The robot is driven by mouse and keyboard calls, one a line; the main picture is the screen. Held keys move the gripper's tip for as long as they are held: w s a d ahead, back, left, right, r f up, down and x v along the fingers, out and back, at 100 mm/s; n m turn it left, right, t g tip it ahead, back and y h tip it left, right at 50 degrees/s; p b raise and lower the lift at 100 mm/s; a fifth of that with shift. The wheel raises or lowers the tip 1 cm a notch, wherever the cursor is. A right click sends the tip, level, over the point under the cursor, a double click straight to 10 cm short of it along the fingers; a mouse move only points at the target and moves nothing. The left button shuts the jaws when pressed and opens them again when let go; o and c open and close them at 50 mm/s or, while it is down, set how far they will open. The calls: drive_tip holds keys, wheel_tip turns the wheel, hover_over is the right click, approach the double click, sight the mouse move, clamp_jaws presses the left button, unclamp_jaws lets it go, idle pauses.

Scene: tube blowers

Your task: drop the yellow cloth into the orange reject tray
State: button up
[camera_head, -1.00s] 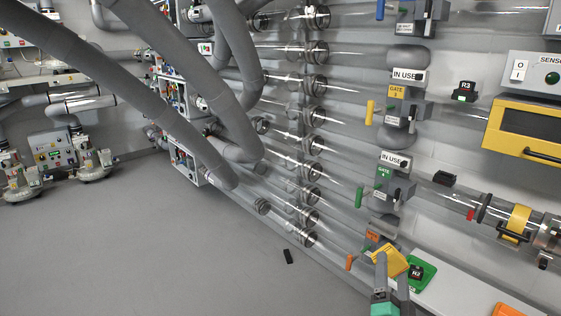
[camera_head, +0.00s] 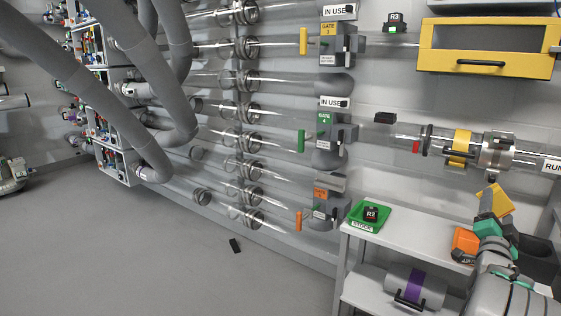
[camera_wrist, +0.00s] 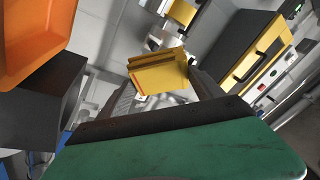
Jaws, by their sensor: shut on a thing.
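The yellow cloth (camera_head: 497,199) is held up at the tip of my gripper (camera_head: 489,208), above the right part of the white bench. In the wrist view the cloth (camera_wrist: 158,76) looks like a folded yellow block between the two fingers of my gripper (camera_wrist: 163,90), which is shut on it. The orange reject tray (camera_head: 465,241) sits on the bench just left of my wrist, below the cloth and partly hidden by my arm. In the wrist view the tray (camera_wrist: 30,38) shows at the upper left, apart from the cloth.
A green tray (camera_head: 356,222) holding a black R2 block (camera_head: 371,214) stands on the bench's left end. A dark box (camera_head: 538,262) stands right of my wrist. A clear tube with a yellow band (camera_head: 460,148) runs behind. A purple-banded canister (camera_head: 413,287) lies on the lower shelf.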

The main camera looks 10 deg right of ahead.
wheel_tip(320, 180, down, 5)
drive_tip(key=shift+f+b, duration=0.1)
drive_tip(key=shift+b, duration=1.05)
drive_tip(key=o, duration=1.3)
drive_tip(key=shift+o, duration=0.2)
drive_tip(key=shift+a, duration=0.1)
drive_tip(key=p+v, duration=0.1)
drive_tip(key=v, duration=0.6)
drive_tip(key=shift+s+a, duration=0.25)
